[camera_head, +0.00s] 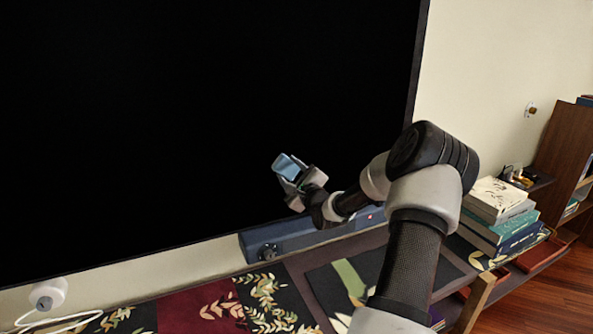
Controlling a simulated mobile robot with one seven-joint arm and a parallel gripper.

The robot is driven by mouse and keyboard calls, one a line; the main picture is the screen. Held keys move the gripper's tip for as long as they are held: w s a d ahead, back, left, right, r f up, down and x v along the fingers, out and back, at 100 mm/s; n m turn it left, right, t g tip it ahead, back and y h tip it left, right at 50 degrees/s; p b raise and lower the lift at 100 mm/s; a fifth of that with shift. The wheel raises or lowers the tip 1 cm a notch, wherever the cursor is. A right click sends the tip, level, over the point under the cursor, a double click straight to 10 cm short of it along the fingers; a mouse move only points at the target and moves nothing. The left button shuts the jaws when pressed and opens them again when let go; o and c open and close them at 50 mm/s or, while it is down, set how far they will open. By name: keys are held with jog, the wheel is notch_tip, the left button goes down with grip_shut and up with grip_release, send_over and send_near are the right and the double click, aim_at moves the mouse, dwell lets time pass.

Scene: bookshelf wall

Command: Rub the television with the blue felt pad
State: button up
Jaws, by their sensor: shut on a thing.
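The television (200,120) is a large black screen that fills the upper left and middle of the head view. The blue felt pad (287,167) is small and light blue, held at the tip of my gripper (294,178). My gripper is shut on the pad, in front of the lower right part of the screen. I cannot tell whether the pad touches the screen or is a little apart from it. Part of the pad is hidden by the fingers.
Below the screen, a blue-grey bar (290,238) with a knob lies on a shelf with patterned mats (200,309). A white round device (47,293) with a cable is at lower left. Stacked books (500,213) and a wooden bookcase (562,150) stand at right.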

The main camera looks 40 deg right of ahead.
jog(key=shift+w+a, duration=0.15)
jog(key=shift+a, duration=0.3)
jog(key=p+v, duration=0.1)
jog(key=v, duration=0.5)
dwell(0.5)
jog(key=p+v, duration=0.1)
jog(key=v, duration=0.2)
dwell(0.7)
